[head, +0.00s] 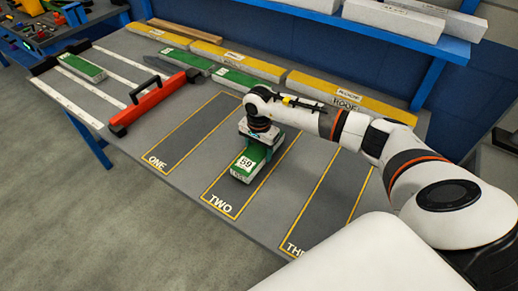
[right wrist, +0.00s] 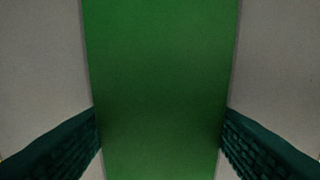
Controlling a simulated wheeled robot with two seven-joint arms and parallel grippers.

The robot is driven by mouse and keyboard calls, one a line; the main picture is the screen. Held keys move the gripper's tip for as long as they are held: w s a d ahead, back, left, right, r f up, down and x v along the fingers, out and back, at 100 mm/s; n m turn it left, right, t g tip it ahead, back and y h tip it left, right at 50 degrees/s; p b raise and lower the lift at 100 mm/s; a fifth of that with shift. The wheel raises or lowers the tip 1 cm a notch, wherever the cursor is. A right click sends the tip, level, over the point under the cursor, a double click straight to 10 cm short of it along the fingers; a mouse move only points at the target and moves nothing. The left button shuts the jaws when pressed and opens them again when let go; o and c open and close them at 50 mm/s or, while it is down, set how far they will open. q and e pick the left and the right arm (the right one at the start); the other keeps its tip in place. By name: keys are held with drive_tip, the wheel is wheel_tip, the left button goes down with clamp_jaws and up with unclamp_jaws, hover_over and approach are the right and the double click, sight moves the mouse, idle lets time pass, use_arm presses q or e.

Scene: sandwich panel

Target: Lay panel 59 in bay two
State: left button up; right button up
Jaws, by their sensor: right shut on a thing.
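Panel 59 (head: 243,166) is a short block with a green top, pale sides and a white label reading 59. In the head view it is over bay two (head: 221,202), a yellow-outlined strip marked TWO. My right gripper (head: 258,148) is above the panel and shut on it. In the right wrist view the green top of the panel (right wrist: 160,80) fills the middle, with a dark ridged finger on each side. I cannot tell whether the panel touches the table. My left gripper is not in view.
Bay one (head: 185,140) is empty on the left; bay three (head: 318,205) is on the right, partly behind my right arm. A red and black tool (head: 155,102) lies on white rails. Another green-topped panel (head: 83,67) is at the far left. Yellow-topped blocks (head: 240,63) line the back.

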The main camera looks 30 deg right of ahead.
sight(259, 149)
drive_tip(key=shift+f+b, duration=0.4)
drive_tip(key=shift+f, duration=0.05)
drive_tip(key=o, duration=1.1)
wheel_tip(259, 149, up, 12)
drive_tip(key=b, duration=0.1)
drive_tip(key=shift+b, duration=0.4)
